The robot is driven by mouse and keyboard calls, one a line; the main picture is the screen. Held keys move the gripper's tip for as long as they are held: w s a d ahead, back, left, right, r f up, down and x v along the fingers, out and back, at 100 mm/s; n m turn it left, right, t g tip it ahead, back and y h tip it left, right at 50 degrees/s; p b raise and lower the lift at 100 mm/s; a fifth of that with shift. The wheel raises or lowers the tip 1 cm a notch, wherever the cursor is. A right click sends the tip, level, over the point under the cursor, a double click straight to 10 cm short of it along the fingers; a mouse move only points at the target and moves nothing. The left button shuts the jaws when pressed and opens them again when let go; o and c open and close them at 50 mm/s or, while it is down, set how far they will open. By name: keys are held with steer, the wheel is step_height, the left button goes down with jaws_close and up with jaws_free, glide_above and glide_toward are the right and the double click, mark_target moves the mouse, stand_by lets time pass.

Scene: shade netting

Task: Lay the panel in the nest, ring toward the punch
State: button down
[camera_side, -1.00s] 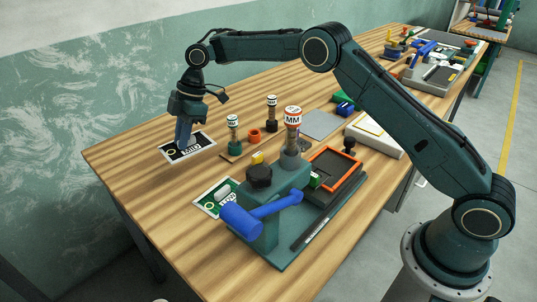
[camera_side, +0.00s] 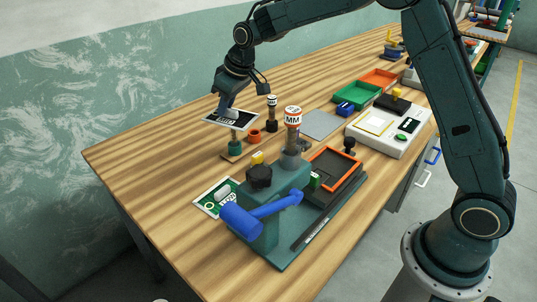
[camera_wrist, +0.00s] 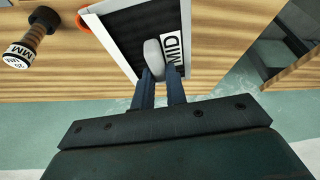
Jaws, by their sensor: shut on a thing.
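The dark panel with a white border and a MID label (camera_side: 244,122) hangs in my gripper (camera_side: 229,110), above the table at the back left. The wrist view shows the panel (camera_wrist: 122,32) with my gripper (camera_wrist: 160,76) shut on its grey oval handle (camera_wrist: 152,56). The orange-rimmed recess, which looks like the nest (camera_side: 318,161), is on the green fixture to the right and is empty.
A grey mat (camera_side: 320,125) and a white device (camera_side: 402,134) are to the right.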

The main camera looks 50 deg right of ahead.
steer(key=s+d+f+n+g+y, duration=0.1)
steer(key=s+d+n, duration=0.3)
steer(key=s, duration=0.4)
steer(key=s+d+f+n+g+y, duration=0.1)
steer(key=s+d+n, duration=0.3)
steer(key=s, duration=0.5)
steer(key=s+d+f+n+g+y, duration=0.1)
steer(key=s+d+f+n+g, duration=0.1)
steer(key=s+n, duration=0.4)
steer(key=shift+s+d+n, duration=0.4)
steer(key=shift+s+d, duration=0.5)
steer(key=shift+s, duration=0.3)
steer(key=shift+f, duration=0.2)
steer(key=shift+f, duration=3)
steer(key=shift+f, duration=0.3)
steer(key=c, duration=1.3)
jaws_free()
steer(key=shift+c, duration=0.2)
